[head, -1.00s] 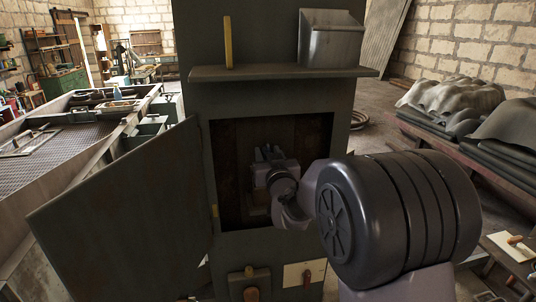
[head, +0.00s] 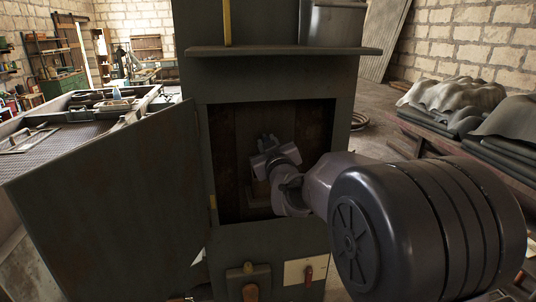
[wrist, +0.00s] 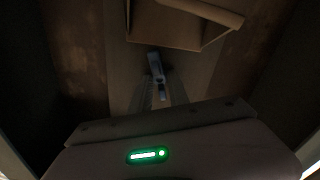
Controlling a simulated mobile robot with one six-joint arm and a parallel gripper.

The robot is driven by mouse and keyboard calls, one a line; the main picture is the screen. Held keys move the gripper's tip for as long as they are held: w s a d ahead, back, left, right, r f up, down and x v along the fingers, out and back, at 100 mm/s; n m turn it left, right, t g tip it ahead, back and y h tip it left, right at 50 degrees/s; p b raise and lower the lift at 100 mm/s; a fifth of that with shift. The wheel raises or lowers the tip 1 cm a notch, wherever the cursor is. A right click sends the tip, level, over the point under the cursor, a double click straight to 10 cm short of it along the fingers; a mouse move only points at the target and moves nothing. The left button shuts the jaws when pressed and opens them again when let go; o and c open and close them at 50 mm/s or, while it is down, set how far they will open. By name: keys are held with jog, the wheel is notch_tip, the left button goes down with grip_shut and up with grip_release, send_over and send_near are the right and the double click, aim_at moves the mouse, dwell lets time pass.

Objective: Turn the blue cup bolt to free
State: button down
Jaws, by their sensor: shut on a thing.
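My gripper (head: 268,143) reaches into the open, dark cabinet (head: 228,208), near the back wall. In the wrist view its fingers (wrist: 160,88) are close together, shut on a small grey-blue piece (wrist: 154,62) that I take for the blue cup bolt. Dim light makes its colour hard to tell, and the fingers and my gripper body hide part of it. In the head view my own arm and gripper hide the bolt.
The cabinet door (head: 105,205) stands open to the left. A shelf (head: 280,51) juts out above the opening. A brown box-like part (wrist: 165,27) sits close beyond the fingers. Below the opening are a handle (head: 249,283) and a pale plate with a red knob (head: 307,273).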

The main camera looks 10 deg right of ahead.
jog(key=n+b, duration=0.7)
jog(key=n, duration=0.6)
jog(key=shift+a+f+n+b, duration=0.1)
jog(key=shift+n+b, duration=0.2)
jog(key=shift+b, duration=0.05)
dwell(0.4)
jog(key=c, duration=1.3)
grip_release()
jog(key=shift+o, duration=0.2)
